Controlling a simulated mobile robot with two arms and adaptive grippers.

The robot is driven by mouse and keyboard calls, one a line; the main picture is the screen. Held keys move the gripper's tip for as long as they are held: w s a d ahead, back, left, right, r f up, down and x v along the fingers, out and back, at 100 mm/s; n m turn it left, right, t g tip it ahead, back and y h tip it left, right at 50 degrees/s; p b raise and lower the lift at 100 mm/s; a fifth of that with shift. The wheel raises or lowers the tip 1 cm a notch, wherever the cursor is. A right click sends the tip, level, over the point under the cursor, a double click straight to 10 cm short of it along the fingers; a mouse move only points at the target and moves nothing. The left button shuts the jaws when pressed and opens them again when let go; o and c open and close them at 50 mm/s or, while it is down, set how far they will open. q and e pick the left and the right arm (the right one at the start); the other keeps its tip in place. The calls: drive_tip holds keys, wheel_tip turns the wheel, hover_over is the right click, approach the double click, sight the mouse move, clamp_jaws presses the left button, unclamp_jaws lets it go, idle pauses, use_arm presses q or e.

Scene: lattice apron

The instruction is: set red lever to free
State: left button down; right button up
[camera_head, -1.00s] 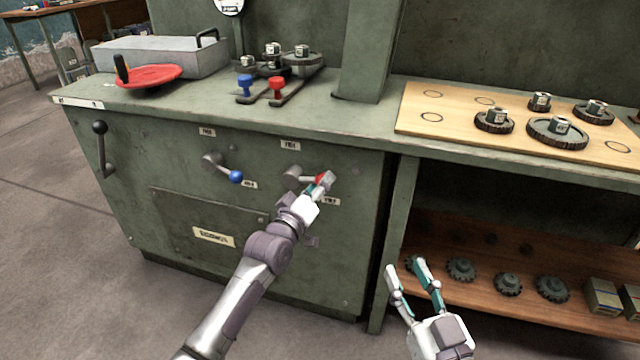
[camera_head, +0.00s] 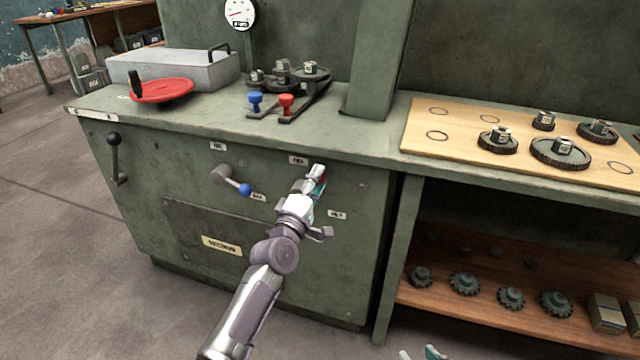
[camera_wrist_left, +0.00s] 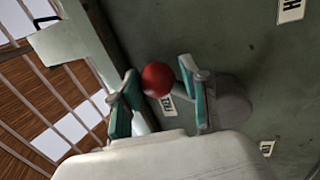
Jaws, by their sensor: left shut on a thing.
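The red lever's round knob (camera_wrist_left: 158,78) sits between the two teal finger pads of my left gripper (camera_wrist_left: 158,98) in the left wrist view. Its arm runs towards a grey hub (camera_wrist_left: 232,105) on the panel. In the head view my left gripper (camera_head: 317,178) is shut on the red lever and hides most of it and its hub. A small label (camera_head: 299,160) lies above the gripper and another (camera_head: 338,215) lies lower right of it. I cannot read them surely. Only the fingertips of my right gripper (camera_head: 422,354) show at the bottom edge, apart and empty.
A blue-knobbed lever (camera_head: 245,189) is left of my left gripper on the same panel. A black-knobbed lever (camera_head: 114,140) is further left. Blue (camera_head: 255,100) and red (camera_head: 287,102) small handles stand on the bench above. A shelf with gears (camera_head: 465,284) is at right.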

use_arm(q)
drive_tip(key=shift+w+a+r+n+y, duration=0.25)
drive_tip(key=shift+a+r+n+y, duration=0.1)
drive_tip(key=shift+a, duration=0.25)
drive_tip(key=c, duration=0.8)
unclamp_jaws()
drive_tip(key=o, duration=0.3)
drive_tip(key=shift+f, duration=0.15)
drive_tip(key=shift+s+f, duration=0.1)
drive_tip(key=shift+f, duration=0.1)
drive_tip(key=shift+s, duration=0.15)
drive_tip(key=v, duration=1.1)
drive_tip(key=shift+s+a+f, duration=0.15)
drive_tip(key=shift+s+a, duration=0.05)
